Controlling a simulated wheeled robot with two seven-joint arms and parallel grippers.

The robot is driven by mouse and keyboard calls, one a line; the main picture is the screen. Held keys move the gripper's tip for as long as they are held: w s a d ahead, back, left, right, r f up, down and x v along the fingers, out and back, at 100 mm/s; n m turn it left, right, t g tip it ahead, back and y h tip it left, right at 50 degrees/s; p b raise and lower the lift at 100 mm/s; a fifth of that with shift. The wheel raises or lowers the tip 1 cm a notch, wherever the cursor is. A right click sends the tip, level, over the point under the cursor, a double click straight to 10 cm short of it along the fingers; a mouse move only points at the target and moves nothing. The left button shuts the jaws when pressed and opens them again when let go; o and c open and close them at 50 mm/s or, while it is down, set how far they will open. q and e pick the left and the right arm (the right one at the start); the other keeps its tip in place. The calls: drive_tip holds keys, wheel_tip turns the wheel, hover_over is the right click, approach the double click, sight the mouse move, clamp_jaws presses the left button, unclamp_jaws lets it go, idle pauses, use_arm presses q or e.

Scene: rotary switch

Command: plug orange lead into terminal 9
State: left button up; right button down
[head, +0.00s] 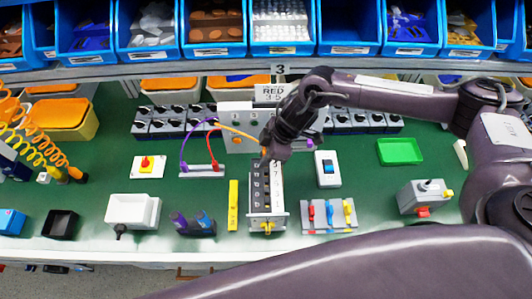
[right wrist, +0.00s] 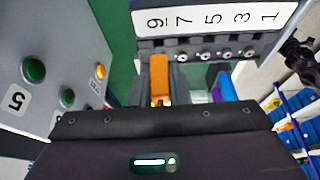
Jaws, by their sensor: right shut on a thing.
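My right gripper (head: 268,155) is over the far end of the terminal block (head: 267,227). It is shut on the orange plug (right wrist: 159,78) of the orange lead (head: 238,132), which arcs in from the left. In the right wrist view the plug points at the block's label strip (right wrist: 215,22), just below the 9 label (right wrist: 156,22). Its tip is at or close to the block's edge there; I cannot tell whether it is in the terminal. Screws show under the 7, 5, 3 and 1 labels. My left gripper is not in view.
Purple (head: 184,150) and red (head: 211,150) leads rise from a small stand (head: 202,172) left of the block. A yellow bar (head: 233,205) lies beside the block. A grey panel with green buttons (right wrist: 34,69) stands close to my right gripper. Blue bins (head: 212,28) line the back.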

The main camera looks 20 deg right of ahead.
drive_tip(key=shift+f, duration=0.15)
drive_tip(key=shift+f+b, duration=0.75)
drive_tip(key=shift+f, duration=0.4)
drive_tip(key=c, duration=1.3)
unclamp_jaws()
drive_tip(key=shift+r, duration=0.1)
drive_tip(key=b+v, duration=0.1)
drive_tip(key=v, duration=0.6)
drive_tip(key=shift+d+r+b, duration=0.2)
drive_tip(key=shift+r+b, duration=0.15)
drive_tip(key=shift+s+f, duration=0.1)
drive_tip(key=shift+s, duration=0.05)
